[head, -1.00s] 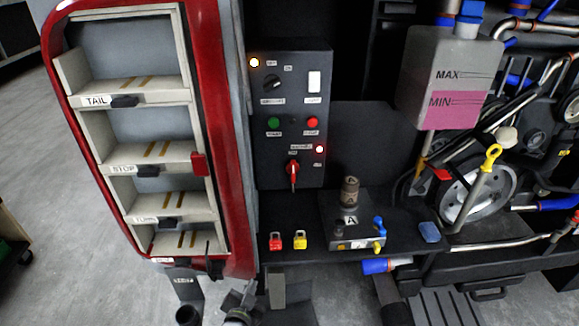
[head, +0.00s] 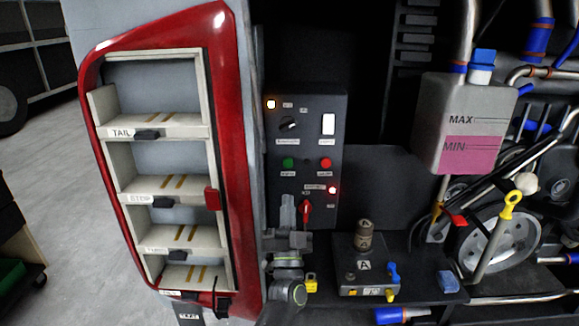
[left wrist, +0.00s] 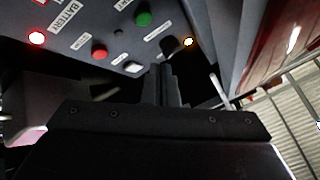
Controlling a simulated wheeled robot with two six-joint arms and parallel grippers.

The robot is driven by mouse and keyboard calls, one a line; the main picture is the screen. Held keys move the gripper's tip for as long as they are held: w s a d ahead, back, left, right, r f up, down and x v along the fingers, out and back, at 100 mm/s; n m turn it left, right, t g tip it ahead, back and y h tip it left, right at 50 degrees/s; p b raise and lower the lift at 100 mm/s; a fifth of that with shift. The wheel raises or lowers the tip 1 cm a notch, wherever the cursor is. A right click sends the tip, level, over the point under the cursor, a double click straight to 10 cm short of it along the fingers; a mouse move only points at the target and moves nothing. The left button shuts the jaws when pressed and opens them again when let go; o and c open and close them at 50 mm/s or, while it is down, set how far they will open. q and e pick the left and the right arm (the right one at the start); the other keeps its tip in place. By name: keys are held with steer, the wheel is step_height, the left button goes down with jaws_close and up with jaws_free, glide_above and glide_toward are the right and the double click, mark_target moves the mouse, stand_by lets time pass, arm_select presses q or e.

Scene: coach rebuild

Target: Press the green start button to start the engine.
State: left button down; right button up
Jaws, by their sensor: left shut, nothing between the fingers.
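The green start button (head: 288,162) is on the dark control panel (head: 328,185), left of a red button (head: 326,163). My left gripper (head: 288,200) is shut and empty, pointing up in front of the panel's lower left part. Its tip appears just below the green button in the head view; the gap in depth is hard to tell. In the left wrist view the green button (left wrist: 143,19) shows beyond and slightly left of the dark fingers (left wrist: 162,72), apart from them in the picture. My right gripper is not in view.
A red rotary switch (head: 305,209) is close to the right of my left gripper. An orange lamp (head: 271,104) and a red lamp (head: 332,190) are lit. A red-framed shelf unit (head: 240,150) stands to the left. A yellow padlock (head: 311,284) is beside my arm.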

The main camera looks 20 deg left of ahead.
mark_target(288, 162)
arm_select(q)
steer(key=r+y, duration=0.1)
steer(key=r, duration=0.1)
steer(key=r+n+y, duration=0.1)
steer(key=shift+s+r+y, duration=0.3)
steer(key=shift+s+r, duration=0.1)
steer(key=shift+w+f, duration=0.1)
steer(key=shift+w, duration=0.05)
steer(key=shift+w+a+b, duration=0.4)
steer(key=shift+w+b, duration=0.4)
steer(key=shift+w, duration=0.6)
steer(key=shift+w+a+b, duration=0.35)
steer(key=shift+w+b, duration=0.5)
steer(key=shift+w, duration=0.5)
steer(key=shift+w+a+b, duration=0.4)
steer(key=shift+w+b, duration=0.4)
steer(key=shift+w, duration=0.6)
steer(key=shift+w+a, duration=0.15)
steer(key=shift+w, duration=0.2)
